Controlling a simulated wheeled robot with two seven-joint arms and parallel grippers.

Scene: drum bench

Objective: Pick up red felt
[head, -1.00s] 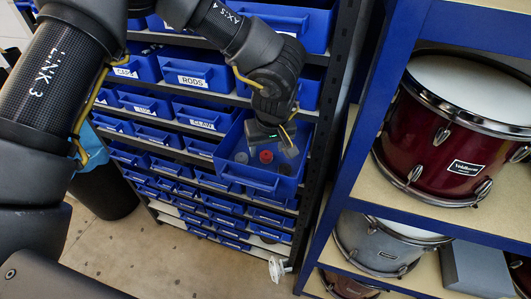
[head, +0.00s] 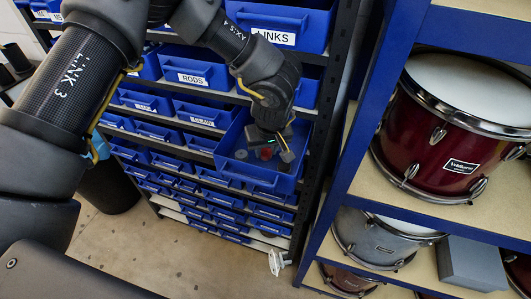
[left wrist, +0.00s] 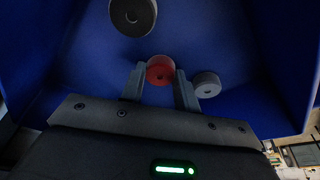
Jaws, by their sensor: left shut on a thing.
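The red felt (left wrist: 160,69) is a small round piece with a centre hole, inside a pulled-out blue bin (head: 262,187). My left gripper (left wrist: 160,88) reaches down into the bin, with one finger on each side of the red felt, shut on it. In the head view the red felt (head: 266,154) shows partly behind the left gripper (head: 268,143). A dark grey round felt (left wrist: 133,14) and a lighter grey one (left wrist: 206,84) also lie in the bin; the lighter one is close beside a finger. My right gripper is not in view.
The bin sticks out from a dark rack of several labelled blue bins, such as the RODS bin (head: 193,77). A dark rack post (head: 325,120) stands close on the right. A blue-framed shelf (head: 358,150) holds a dark red drum (head: 452,135) and a grey drum (head: 378,240).

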